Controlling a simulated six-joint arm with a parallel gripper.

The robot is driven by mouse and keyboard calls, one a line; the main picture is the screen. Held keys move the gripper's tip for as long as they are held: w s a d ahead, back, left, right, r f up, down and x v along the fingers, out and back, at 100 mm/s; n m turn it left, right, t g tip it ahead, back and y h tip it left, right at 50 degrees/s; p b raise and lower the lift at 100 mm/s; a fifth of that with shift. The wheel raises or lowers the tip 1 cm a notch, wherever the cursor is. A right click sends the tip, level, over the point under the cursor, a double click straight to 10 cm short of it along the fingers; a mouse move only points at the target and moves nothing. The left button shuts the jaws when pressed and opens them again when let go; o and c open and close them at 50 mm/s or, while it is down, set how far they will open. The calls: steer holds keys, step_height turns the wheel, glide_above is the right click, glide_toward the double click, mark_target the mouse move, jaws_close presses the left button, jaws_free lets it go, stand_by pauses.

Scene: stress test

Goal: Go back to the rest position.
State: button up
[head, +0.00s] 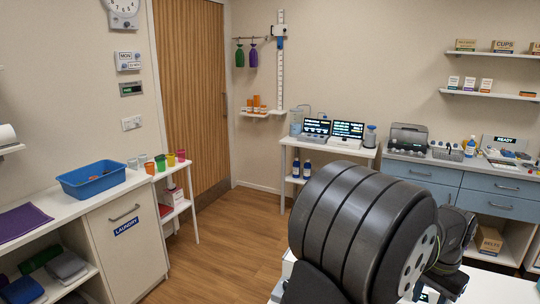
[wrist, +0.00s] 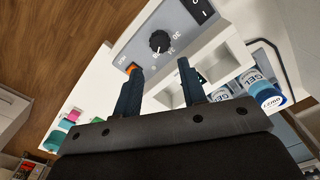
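My gripper (wrist: 159,66) shows in the wrist view with its two dark fingers apart and nothing held between them. Beyond the fingertips is a white and grey device (wrist: 137,48) with a black knob (wrist: 159,41) and a power switch (wrist: 200,12). An orange part shows right by the left fingertip; I cannot tell if they touch. In the head view my dark arm fills the lower right, and I cannot make out the gripper there.
In the wrist view, gel bottles (wrist: 265,94) stand right of the fingers and coloured cups (wrist: 66,123) lie left. In the head view, a blue basin (head: 92,184) stands on the left counter and a shelf stand (head: 330,148) at the back. Floor (head: 225,240) is clear.

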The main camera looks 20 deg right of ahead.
step_height(320, 180, down, 9)
steer(key=shift+r, duration=0.1)
steer(key=n, duration=0.4)
steer(key=shift+n, duration=0.3)
steer(key=n, duration=0.4)
steer(key=shift+n, duration=0.3)
steer(key=n, duration=0.4)
steer(key=shift+n, duration=0.3)
steer(key=n, duration=0.4)
